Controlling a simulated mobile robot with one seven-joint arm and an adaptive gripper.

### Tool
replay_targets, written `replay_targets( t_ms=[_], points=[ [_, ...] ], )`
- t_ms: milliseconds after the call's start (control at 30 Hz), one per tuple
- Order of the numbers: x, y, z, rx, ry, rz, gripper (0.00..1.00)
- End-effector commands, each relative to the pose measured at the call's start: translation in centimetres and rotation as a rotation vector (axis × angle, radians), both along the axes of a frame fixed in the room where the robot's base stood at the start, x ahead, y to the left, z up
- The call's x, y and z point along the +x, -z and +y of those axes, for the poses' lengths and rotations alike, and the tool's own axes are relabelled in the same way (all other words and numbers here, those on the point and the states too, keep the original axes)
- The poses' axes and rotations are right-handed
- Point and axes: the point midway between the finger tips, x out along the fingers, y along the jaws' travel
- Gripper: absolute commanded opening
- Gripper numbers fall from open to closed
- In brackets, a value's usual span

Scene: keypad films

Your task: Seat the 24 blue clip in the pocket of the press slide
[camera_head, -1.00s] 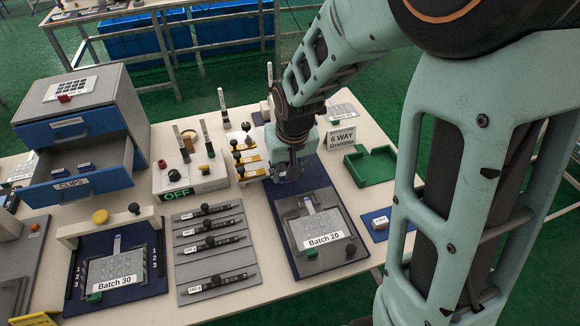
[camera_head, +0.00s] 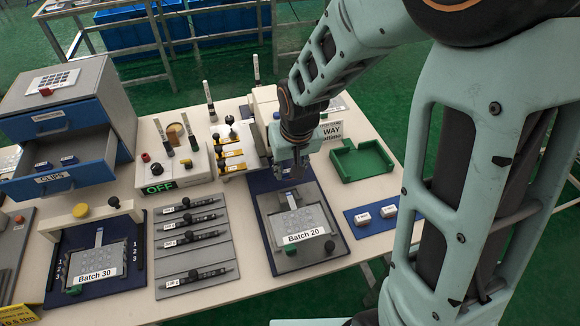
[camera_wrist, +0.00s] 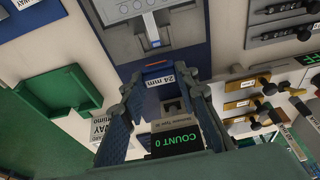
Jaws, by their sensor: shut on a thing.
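My gripper (camera_head: 292,172) is above the far end of the blue Batch 20 base (camera_head: 262,205), between the keypad plate and the press. In the wrist view my gripper (camera_wrist: 162,88) is shut on the blue clip (camera_wrist: 160,80), which has a white "24 mm" label and an orange strip. The press (camera_wrist: 170,140) lies below and between the fingers, with its display reading "COUNT 0". The keypad film (camera_wrist: 130,8) lies beyond the clip, its tail pointing towards it. The slide's pocket cannot be made out; the clip looks apart from the film tail.
A green tray (camera_head: 362,162) and a blue mat with two white-labelled clips (camera_head: 362,218) stand to the right. Marker holders and a yellow-tabbed rack (camera_head: 232,152) stand close left of the press. The clips drawer (camera_head: 60,180) is open at left.

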Motion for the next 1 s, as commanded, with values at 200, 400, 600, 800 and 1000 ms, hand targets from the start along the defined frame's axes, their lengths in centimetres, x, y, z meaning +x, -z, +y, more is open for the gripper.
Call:
replay_targets(
  t_ms=[200, 400, 600, 800, 1000],
  points=[
    [0.0, 0.1, 0.0, 0.001, 0.001, -0.001, 0.19],
    [0.0, 1.3, 0.0, 0.0, 0.001, 0.0, 0.19],
    [0.0, 3.3, 0.0, 0.0, 0.0, 0.001, 0.19],
    [0.0, 5.1, 0.0, 0.0, 0.0, 0.001, 0.19],
    [0.0, 5.9, 0.0, 0.0, 0.0, 0.0, 0.19]
  ],
)
